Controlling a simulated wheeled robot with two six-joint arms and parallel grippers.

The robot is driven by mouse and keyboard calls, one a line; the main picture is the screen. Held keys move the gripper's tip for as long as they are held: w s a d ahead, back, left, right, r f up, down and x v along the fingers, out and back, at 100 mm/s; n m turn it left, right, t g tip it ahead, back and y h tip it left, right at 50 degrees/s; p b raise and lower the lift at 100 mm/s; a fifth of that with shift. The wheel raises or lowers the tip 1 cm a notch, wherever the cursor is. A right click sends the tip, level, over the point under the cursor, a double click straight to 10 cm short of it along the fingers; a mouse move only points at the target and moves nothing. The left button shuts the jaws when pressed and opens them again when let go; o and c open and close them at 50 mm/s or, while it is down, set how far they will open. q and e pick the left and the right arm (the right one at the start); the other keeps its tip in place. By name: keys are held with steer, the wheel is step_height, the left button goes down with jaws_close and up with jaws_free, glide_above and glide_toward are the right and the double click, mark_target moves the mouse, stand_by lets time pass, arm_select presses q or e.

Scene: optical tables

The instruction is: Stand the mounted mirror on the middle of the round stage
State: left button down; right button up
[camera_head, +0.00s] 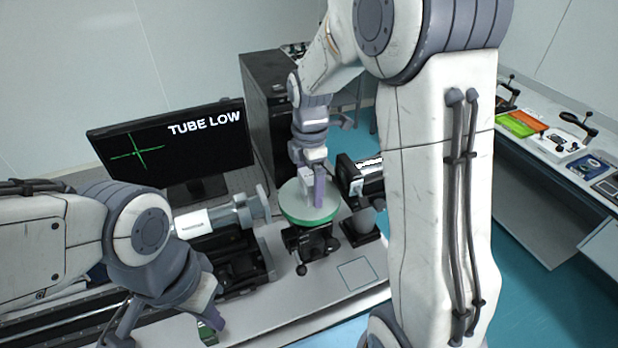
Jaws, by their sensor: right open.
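The round stage (293,205), a pale disc with a green rim, sits on a dark mount in the middle of the bench. My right gripper (312,201) points down over the stage. Its fingers are open and I see nothing held between them. My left gripper (216,322) is low at the bottom edge, with one purple-grey finger showing; I cannot tell whether it is open or shut. A small dark and green object (207,335) is beside that finger, partly cut off. I cannot clearly make out the mounted mirror; no mirror shows standing on the stage.
A tube instrument (196,224) is left of the stage. A black-framed device (349,176) stands close on its right. A monitor (150,150) reading "TUBE LOW" is behind. A square outline (357,273) marks clear bench in front. My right arm blocks much of the right side.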

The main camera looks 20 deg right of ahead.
mark_target(310, 175)
step_height(310, 175, up, 12)
steer(key=shift+r+b, duration=0.15)
steer(key=shift+b, duration=0.8)
steer(key=s+a+f+m, duration=0.5)
steer(key=s+a, duration=0.6)
steer(key=a, duration=0.1)
steer(key=s+a+f+m, duration=0.1)
steer(key=s+f+m, duration=0.1)
steer(key=s, duration=0.4)
steer(key=s+a+f+m+y, duration=0.1)
steer(key=s+f+m, duration=0.2)
steer(key=s, duration=0.3)
steer(key=shift+s+a+f+m, duration=0.2)
steer(key=shift+s+f+m, duration=0.1)
steer(key=shift+m, duration=0.2)
step_height(310, 175, down, 7)
steer(key=b, duration=0.7)
steer(key=shift+f, duration=0.1)
